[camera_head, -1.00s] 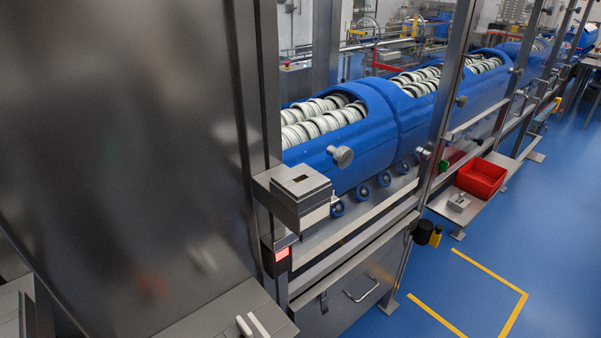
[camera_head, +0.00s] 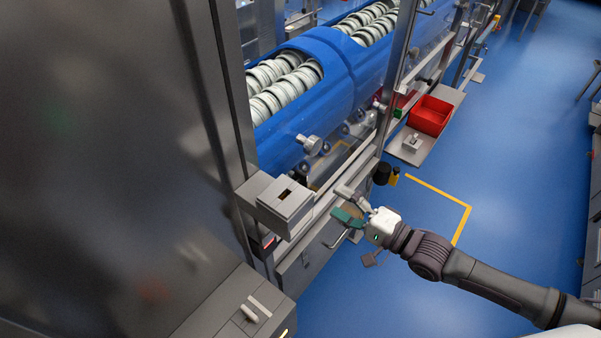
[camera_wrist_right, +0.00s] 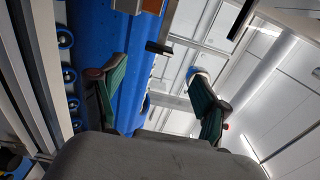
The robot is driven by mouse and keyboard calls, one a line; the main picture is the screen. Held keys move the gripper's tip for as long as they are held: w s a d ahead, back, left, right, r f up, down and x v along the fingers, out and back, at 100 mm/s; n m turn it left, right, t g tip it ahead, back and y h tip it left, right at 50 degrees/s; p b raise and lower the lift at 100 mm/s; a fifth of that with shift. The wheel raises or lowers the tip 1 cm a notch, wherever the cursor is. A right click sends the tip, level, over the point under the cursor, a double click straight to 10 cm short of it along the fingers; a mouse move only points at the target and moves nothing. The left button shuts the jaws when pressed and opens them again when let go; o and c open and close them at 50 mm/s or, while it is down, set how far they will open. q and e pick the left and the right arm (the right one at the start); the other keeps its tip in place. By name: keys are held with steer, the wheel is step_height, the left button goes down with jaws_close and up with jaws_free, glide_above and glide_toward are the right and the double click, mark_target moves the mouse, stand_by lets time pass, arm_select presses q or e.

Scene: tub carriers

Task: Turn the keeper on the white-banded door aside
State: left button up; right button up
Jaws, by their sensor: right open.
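My right gripper (camera_head: 342,206) reaches in from the right, open and empty, in front of the machine's lower front. In the right wrist view its two green-padded fingers (camera_wrist_right: 152,88) stand wide apart with nothing between them. Below it is a grey lower door (camera_head: 318,266) with a bar handle (camera_head: 339,239), partly hidden by the gripper. A small dark fitting (camera_head: 306,258) sits left of the handle; I cannot tell if it is the keeper. My left gripper is not in view.
A grey metal box (camera_head: 286,205) juts out at the cabinet corner, left of my gripper. Behind is a blue drum (camera_head: 290,135) with white rings. A red bin (camera_head: 430,115) stands on a side shelf. Blue floor (camera_head: 500,130) is clear at right.

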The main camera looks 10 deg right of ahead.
mark_target(307, 183)
steer(key=p+x, duration=0.3)
steer(key=x, duration=0.8)
steer(key=shift+f, duration=0.1)
